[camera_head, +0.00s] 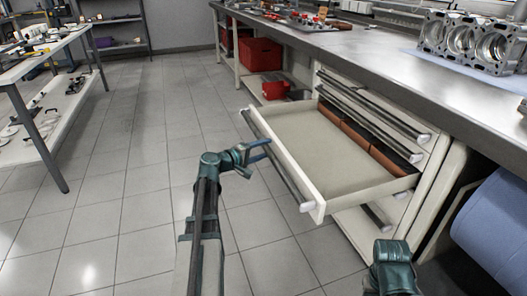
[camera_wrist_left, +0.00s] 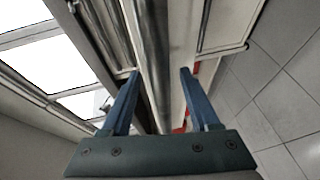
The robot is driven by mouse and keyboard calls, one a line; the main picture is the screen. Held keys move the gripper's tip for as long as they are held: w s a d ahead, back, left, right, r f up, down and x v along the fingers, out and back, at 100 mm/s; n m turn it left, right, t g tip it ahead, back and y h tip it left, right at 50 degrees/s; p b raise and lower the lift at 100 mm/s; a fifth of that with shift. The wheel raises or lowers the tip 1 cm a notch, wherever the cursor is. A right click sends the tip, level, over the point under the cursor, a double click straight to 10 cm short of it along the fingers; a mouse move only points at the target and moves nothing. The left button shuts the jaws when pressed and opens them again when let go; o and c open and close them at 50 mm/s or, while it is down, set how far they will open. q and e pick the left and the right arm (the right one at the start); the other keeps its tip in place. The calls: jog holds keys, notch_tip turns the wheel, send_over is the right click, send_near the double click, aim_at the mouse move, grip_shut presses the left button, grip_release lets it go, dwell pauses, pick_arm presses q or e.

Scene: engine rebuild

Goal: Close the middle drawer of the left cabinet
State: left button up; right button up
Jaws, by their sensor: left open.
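The middle drawer (camera_head: 318,152) of the left cabinet (camera_head: 432,178) is pulled far out over the floor, with a pale, mostly bare bottom and brown-orange items at its back. A bar handle (camera_head: 278,163) runs along its front. My left gripper (camera_head: 266,149) is at the outer side of the drawer front, near the handle. In the left wrist view its two blue fingers (camera_wrist_left: 158,98) are apart, with a long pale edge and bar running between them. Whether they touch it, I cannot tell. A teal part of my right arm shows at the lower right; its gripper is not visible.
Other drawers (camera_head: 372,100) above look shut. The steel worktop (camera_head: 370,48) carries an engine block (camera_head: 470,42) and tools. Red bins (camera_head: 260,54) stand on a shelf behind the drawer. A blue cylinder (camera_head: 496,222) is at right. Tiled floor (camera_head: 150,130) is clear on the left.

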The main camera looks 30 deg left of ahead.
pick_arm(q)
jog(key=shift+w, duration=0.1)
grip_shut()
dwell(0.3)
dwell(1.1)
